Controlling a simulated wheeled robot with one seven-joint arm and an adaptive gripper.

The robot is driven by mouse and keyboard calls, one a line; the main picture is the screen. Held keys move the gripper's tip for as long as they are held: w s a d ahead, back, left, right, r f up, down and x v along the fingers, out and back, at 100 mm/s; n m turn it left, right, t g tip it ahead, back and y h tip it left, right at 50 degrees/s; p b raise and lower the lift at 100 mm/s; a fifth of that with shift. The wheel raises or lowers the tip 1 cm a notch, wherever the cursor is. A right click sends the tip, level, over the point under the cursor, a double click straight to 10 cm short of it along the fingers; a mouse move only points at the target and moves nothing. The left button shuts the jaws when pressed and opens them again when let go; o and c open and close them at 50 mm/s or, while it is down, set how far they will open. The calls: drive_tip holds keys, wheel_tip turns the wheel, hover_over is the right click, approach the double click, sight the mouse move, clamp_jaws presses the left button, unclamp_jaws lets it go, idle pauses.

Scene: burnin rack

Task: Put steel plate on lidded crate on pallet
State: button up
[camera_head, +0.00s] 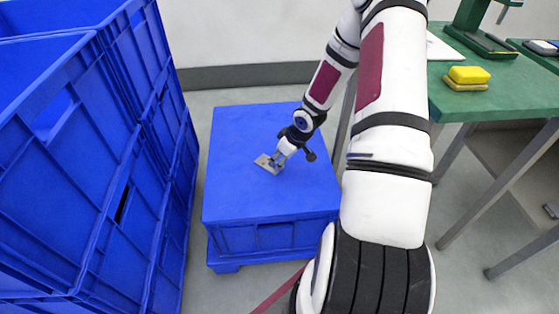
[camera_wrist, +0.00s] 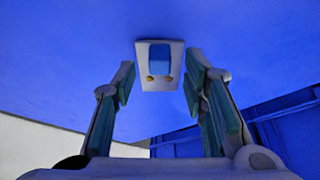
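The steel plate (camera_head: 267,164) is a small grey piece on the blue lid of the lidded crate (camera_head: 245,130). My gripper (camera_head: 277,160) is low over the lid, right at the plate. In the wrist view my gripper (camera_wrist: 160,82) has its two fingers apart, one on each side of the plate's near end, with a narrow gap showing on both sides. The crate stands on a blue pallet (camera_head: 224,267), mostly hidden beneath it.
Tall stacked blue crates (camera_head: 115,150) stand close on the left. A green table (camera_head: 510,95) on the right carries a yellow block (camera_head: 468,75) and other items. Grey floor shows between the crate and the table legs. Most of the lid is bare.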

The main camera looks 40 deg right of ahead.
drive_tip(key=s+a+r+g+h+p, duration=0.1)
drive_tip(key=s+a+r, duration=0.25)
drive_tip(key=r, duration=0.75)
drive_tip(key=s+a+r+m+g+h+p, duration=0.15)
drive_tip(key=s+r, duration=0.35)
drive_tip(key=r, duration=0.5)
drive_tip(key=s+a+r+g+h+p, duration=0.1)
drive_tip(key=s+a+r+h+p, duration=0.2)
drive_tip(key=r, duration=0.8)
drive_tip(key=s+a+r+y, duration=0.2)
drive_tip(key=s+a+r, duration=0.2)
drive_tip(key=s+a, duration=0.4)
drive_tip(key=s+a+r+y+b, duration=0.1)
drive_tip(key=s+a+r, duration=0.3)
drive_tip(key=s+a, duration=0.4)
drive_tip(key=s+y, duration=0.1)
drive_tip(key=s, duration=0.4)
drive_tip(key=shift+s+a+r+m+g+y, duration=0.2)
drive_tip(key=shift+r+m+g+y, duration=0.15)
wheel_tip(320, 180, up, 25)
drive_tip(key=t+p, duration=0.3)
drive_tip(key=p, duration=2)
drive_tip(key=shift+d+r+t, duration=0.15)
drive_tip(key=shift+r+t, duration=0.05)
drive_tip(key=shift+t, duration=0.2)
